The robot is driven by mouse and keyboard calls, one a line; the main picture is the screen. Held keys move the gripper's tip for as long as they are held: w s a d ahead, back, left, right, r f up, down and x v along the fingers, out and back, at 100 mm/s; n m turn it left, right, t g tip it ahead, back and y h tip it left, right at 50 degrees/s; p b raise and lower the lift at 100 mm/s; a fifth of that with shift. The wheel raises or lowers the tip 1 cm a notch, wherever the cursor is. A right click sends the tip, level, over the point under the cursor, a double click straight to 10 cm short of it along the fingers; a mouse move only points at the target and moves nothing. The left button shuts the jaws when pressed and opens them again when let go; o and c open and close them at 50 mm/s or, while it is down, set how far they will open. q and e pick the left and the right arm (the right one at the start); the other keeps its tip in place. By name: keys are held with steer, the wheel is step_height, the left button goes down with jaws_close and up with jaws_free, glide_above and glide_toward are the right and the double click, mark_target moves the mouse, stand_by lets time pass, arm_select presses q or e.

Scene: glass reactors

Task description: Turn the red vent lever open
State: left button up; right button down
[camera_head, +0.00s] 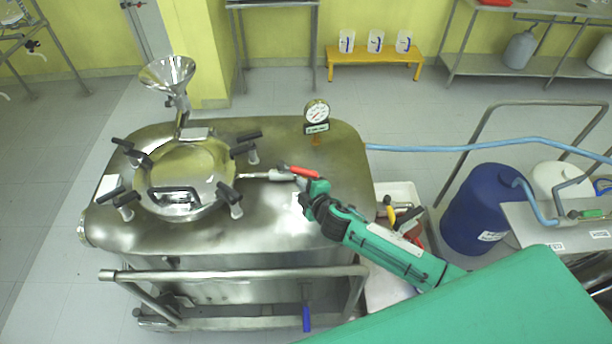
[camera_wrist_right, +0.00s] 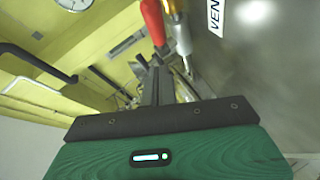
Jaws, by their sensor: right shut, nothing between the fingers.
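The red vent lever (camera_head: 304,171) sits at the right end of a thin metal pipe (camera_head: 266,175) on top of the steel vessel (camera_head: 335,165). My right gripper (camera_head: 300,184) is right beside the lever, at its near side. In the right wrist view the red lever (camera_wrist_right: 153,22) shows at the top, just beyond the dark fingers of my right gripper (camera_wrist_right: 158,82). The fingers are shut with nothing between them. I cannot tell whether they touch the lever. A white label reading "VEN" (camera_wrist_right: 215,16) is partly visible beside it. My left gripper is out of view.
A round hatch (camera_head: 185,168) with several black-handled clamps lies left of the lever. A pressure gauge (camera_head: 317,112) stands behind it, and a funnel (camera_head: 168,74) rises at the back left. A blue hose (camera_head: 450,147) and blue drum (camera_head: 483,210) are to the right.

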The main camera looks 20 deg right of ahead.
mark_target(300, 173)
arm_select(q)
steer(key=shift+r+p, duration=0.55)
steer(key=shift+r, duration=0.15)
arm_select(e)
steer(key=shift+w+d+f, duration=0.35)
steer(key=shift+w, duration=0.25)
steer(key=shift+w+d+f, duration=0.3)
steer(key=shift+w+f, duration=0.05)
steer(key=shift+w, duration=0.2)
steer(key=shift+w+d+f, duration=0.35)
steer(key=shift+w, duration=0.25)
